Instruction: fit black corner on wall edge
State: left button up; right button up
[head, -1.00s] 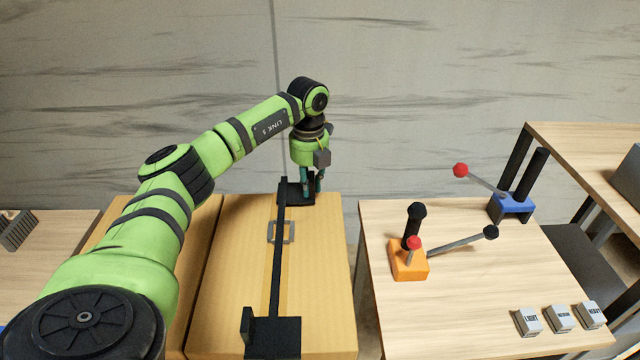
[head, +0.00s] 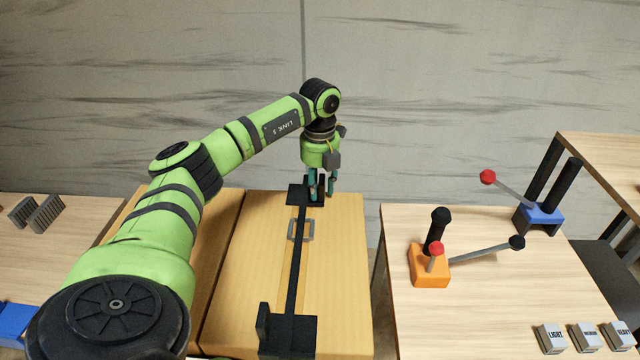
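A long black bar (head: 297,262) runs lengthwise over a cardboard box. A black corner plate (head: 294,335) with an upright flange on its left lies at the near end. Another black corner plate (head: 297,195) with an upright part is at the far end. I cannot tell whether these are separate pieces or joined. My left gripper (head: 322,188) points down at the far plate, one finger on each side of its dark upright part. Whether the fingers press on it is too small to tell. My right gripper is out of view.
The cardboard box (head: 345,270) has a grey square mark. The wooden table (head: 400,330) at right holds an orange lever base (head: 430,268), a blue lever base (head: 540,217) and grey labelled blocks (head: 585,337). Grey ribbed pieces (head: 45,213) sit at far left.

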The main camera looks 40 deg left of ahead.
pick_arm(q)
notch_tip(320, 180, up, 12)
dwell(0.8)
dwell(0.3)
